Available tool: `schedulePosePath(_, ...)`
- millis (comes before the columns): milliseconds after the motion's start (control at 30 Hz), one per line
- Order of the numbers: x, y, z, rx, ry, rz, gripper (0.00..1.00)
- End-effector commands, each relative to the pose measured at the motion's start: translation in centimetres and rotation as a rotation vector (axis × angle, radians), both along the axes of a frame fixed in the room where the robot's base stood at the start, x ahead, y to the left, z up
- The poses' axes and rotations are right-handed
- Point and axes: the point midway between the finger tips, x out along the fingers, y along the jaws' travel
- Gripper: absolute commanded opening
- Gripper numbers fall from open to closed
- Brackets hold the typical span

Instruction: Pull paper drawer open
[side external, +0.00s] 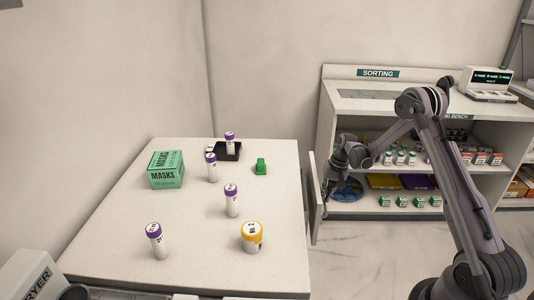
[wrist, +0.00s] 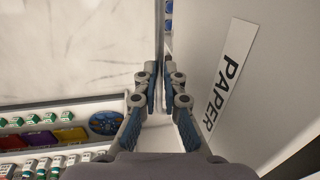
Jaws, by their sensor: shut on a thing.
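The paper drawer shows in the wrist view as a pale grey panel (wrist: 195,50) with a white label reading PAPER (wrist: 226,82), on the right. In the side view, an upright pale panel (side external: 315,205) stands out at the left front of the sorting bench. My gripper (wrist: 159,78) is shut on a thin pale edge of the panel, with its blue-padded fingers on either side. In the side view my gripper (side external: 334,178) is at the left end of the bench, beside the panel. My fingers hide the exact contact spot.
The sorting bench (side external: 345,100) has open shelves with several small bottles, green-topped boxes, coloured trays (side external: 383,182) and a blue round rack (side external: 347,194). A white table (side external: 200,265) with tubes and a green masks box (side external: 166,170) stands left. Bare floor (side external: 370,240) lies in front.

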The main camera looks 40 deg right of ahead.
Motion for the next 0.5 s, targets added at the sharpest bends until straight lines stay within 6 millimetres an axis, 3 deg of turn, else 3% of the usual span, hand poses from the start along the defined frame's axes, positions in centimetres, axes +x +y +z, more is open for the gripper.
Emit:
schedulePosePath(100,-2.6,-2.6,0.0,-0.001,0.002,-0.008,0.0)
schedulePosePath(500,-10.1,-10.0,0.0,-0.001,0.002,-0.006,0.0)
